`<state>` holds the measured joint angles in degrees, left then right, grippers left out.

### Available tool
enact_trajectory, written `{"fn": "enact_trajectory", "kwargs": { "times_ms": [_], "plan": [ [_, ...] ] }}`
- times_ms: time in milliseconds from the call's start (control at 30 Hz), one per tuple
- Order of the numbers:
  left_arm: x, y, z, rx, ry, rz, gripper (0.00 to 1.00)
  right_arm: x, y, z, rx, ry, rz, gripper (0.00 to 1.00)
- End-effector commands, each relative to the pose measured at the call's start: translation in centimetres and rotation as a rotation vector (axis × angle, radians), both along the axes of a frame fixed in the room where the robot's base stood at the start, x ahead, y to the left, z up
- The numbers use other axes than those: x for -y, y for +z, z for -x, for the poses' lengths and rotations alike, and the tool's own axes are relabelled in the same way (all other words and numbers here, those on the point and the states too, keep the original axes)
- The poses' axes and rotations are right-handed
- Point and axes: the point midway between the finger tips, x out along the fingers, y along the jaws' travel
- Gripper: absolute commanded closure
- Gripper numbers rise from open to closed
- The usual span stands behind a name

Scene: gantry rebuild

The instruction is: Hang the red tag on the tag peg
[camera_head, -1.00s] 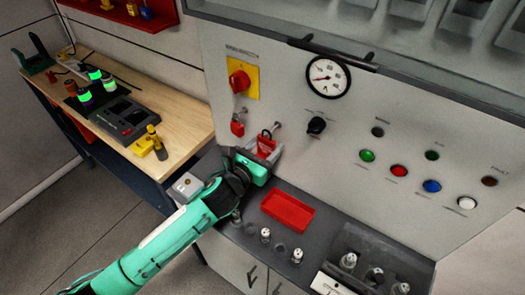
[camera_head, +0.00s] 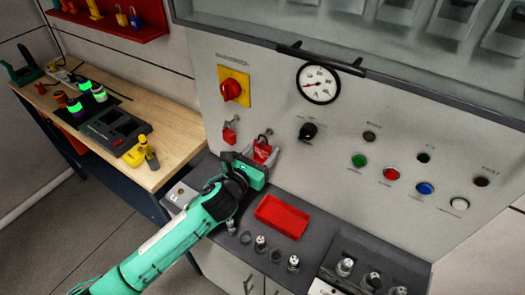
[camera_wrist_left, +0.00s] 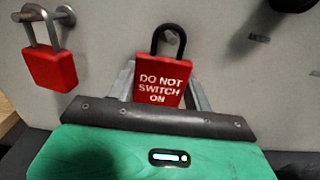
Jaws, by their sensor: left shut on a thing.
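The red tag (camera_head: 262,151) has a black loop at its top and is upright in front of the grey panel. In the left wrist view the tag (camera_wrist_left: 159,86) reads "DO NOT SWITCH ON", with its loop (camera_wrist_left: 168,40) standing above it. My left gripper (camera_head: 258,168) is shut on the tag from below. In the wrist view its fingers (camera_wrist_left: 161,97) lie on both sides of the tag. The tag peg (camera_head: 268,131) shows just behind the loop; I cannot tell whether the loop is around it. My right gripper is out of view.
A red padlock (camera_head: 229,135) hangs on a peg to the left of the tag. A yellow-backed red switch (camera_head: 233,88), a gauge (camera_head: 318,83) and a black knob (camera_head: 307,131) are on the panel. A red tray (camera_head: 282,216) lies on the ledge below.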

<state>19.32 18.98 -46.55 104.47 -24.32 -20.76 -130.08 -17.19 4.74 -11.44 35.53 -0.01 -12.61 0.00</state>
Motion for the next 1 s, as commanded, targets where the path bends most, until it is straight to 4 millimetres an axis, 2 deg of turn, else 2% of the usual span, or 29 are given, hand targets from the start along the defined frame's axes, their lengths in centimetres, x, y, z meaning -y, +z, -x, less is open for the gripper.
{"fn": "enact_trajectory", "kwargs": {
  "times_ms": [100,133,233,533,667,767,1000],
  "plan": [
    [0.0,0.0,0.0,0.0,0.0,0.0,0.73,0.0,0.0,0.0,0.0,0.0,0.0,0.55],
    [0.0,0.0,0.0,0.001,0.0,0.001,0.44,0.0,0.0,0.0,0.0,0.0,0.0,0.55],
    [0.0,0.0,0.0,0.0,0.0,0.0,0.24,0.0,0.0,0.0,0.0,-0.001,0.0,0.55],
    [-0.1,0.0,0.1,-0.001,0.0,-0.001,0.24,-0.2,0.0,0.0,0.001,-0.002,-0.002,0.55],
    [-0.6,-0.2,0.7,0.0,0.001,-0.002,0.24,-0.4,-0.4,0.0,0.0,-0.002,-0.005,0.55],
    [-1.4,-0.3,1.9,0.002,0.0,-0.002,0.24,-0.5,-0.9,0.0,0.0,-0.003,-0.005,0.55],
    [-4.2,-0.4,6.2,0.0,-0.001,-0.002,0.24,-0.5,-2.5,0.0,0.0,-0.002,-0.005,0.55]
  ]
}}
